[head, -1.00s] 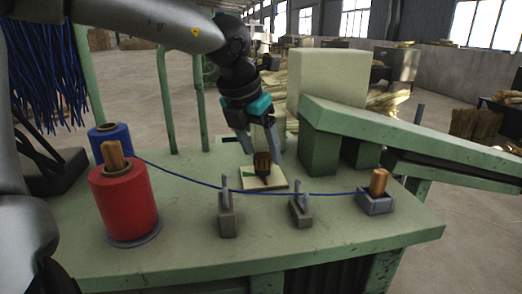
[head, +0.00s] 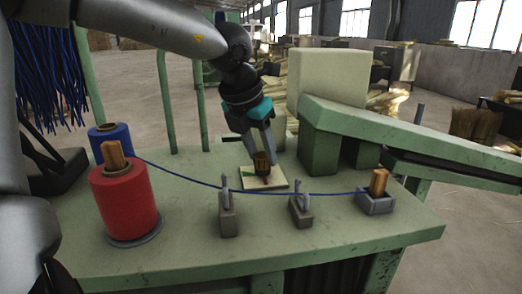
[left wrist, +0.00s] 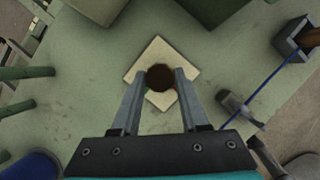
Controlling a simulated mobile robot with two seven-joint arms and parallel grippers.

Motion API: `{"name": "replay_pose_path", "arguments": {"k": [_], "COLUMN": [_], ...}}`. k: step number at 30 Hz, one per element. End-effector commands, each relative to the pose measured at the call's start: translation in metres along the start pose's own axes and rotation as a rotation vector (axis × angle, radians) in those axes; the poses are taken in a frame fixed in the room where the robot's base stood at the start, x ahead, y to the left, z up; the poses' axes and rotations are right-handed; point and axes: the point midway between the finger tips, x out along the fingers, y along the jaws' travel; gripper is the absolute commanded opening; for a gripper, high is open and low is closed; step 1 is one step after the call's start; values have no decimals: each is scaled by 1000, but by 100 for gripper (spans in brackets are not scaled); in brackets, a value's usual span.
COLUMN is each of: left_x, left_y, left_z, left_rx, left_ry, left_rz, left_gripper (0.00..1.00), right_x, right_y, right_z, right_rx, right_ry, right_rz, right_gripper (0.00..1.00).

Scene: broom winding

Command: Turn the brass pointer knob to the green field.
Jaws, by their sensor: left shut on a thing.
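The brass pointer knob (head: 261,164) looks dark brown and stands on a pale square plate (head: 281,184) on the green bench. My left gripper (head: 262,153) comes down from above and is shut on the knob. In the left wrist view the knob's round top (left wrist: 160,77) sits between the two fingertips, and the plate (left wrist: 153,52) lies beneath it. A bit of green field (head: 247,174) shows at the knob's left, and a bit of red in front of it. The pointer's exact direction is hidden. My right gripper is not in view.
A red spool (head: 125,203) and a blue spool (head: 108,132) stand at the left. A blue cord (head: 205,186) runs past two grey guides (head: 228,215) (head: 301,211) to a grey block with a wooden peg (head: 376,202), in front of the plate. Green machine housing (head: 319,150) stands close right.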

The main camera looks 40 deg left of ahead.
Motion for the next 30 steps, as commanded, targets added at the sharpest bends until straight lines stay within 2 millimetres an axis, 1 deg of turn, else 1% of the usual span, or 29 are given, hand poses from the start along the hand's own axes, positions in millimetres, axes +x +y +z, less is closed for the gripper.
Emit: {"name": "replay_pose_path", "arguments": {"k": [1,3,11,17,23,30], "left_x": [0,0,0,-1,0,-1], "left_y": [0,0,0,0,1,2], "left_z": [0,0,0,1,1,2], "left_rx": [0,0,7,57,174,376], "left_ry": [-1,-1,-1,-3,-3,-2], "left_rz": [0,0,-4,-27,-78,-162], "left_gripper": [6,0,0,0,0,0], "right_x": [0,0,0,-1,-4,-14], "right_y": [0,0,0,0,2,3], "right_z": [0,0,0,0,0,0], "right_rx": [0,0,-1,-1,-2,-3], "right_ry": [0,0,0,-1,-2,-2], "right_rz": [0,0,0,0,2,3], "right_gripper": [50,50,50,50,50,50]}}
